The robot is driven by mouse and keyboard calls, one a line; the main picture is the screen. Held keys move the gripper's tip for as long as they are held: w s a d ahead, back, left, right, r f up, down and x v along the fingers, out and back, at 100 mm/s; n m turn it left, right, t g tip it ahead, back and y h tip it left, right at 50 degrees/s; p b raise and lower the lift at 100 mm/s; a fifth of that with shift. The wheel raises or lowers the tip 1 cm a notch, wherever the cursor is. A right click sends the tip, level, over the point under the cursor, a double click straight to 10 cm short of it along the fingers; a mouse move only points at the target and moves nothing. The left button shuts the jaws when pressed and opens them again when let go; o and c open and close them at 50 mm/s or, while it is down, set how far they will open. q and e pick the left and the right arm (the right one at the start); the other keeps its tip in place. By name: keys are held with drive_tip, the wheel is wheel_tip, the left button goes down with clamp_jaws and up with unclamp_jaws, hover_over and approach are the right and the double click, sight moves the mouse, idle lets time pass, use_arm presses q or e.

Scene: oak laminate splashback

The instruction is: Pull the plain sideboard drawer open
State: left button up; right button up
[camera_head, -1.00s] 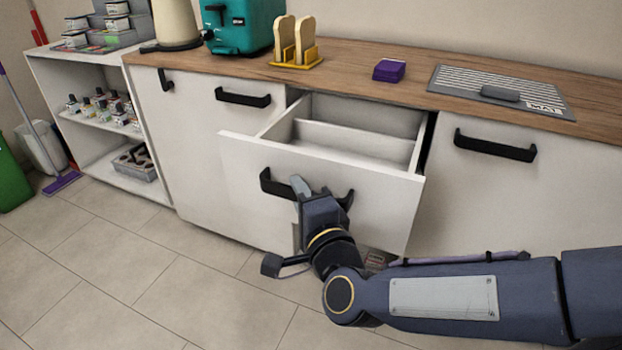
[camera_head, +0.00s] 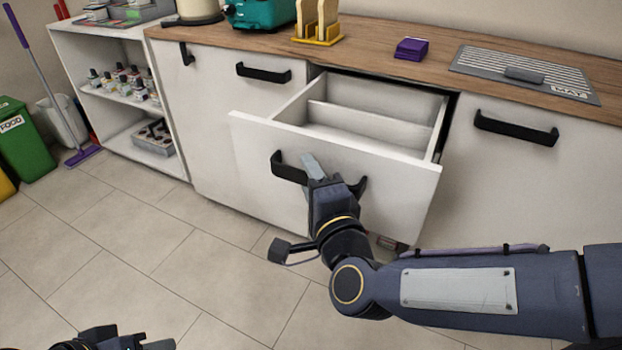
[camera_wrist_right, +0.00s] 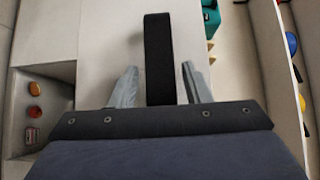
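The plain white sideboard drawer (camera_head: 400,182) stands pulled out, its divided inside showing empty from above. Its black bar handle (camera_head: 289,168) is on the front; in the right wrist view the handle (camera_wrist_right: 158,60) runs between my right fingers. My right gripper (camera_head: 335,180) is at the drawer front; in the wrist view its fingers (camera_wrist_right: 159,85) stand apart with a thin gap on each side of the bar. Part of the handle is hidden behind the gripper in the head view. My left gripper (camera_head: 135,338) shows only partly at the bottom left edge, away from the drawer.
The wood counter (camera_head: 370,55) carries a teal toaster (camera_head: 260,12), toast in a yellow rack (camera_head: 318,38), a purple block (camera_head: 411,48) and a grey mat (camera_head: 480,62). A white shelf unit (camera_head: 110,60) and green bin (camera_head: 25,145) stand left.

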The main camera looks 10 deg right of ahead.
drive_tip(key=s+d+p, duration=0.1)
drive_tip(key=s+p, duration=0.1)
drive_tip(key=s, duration=0.5)
drive_tip(key=shift+s+d, duration=0.25)
drive_tip(key=shift+s, duration=0.1)
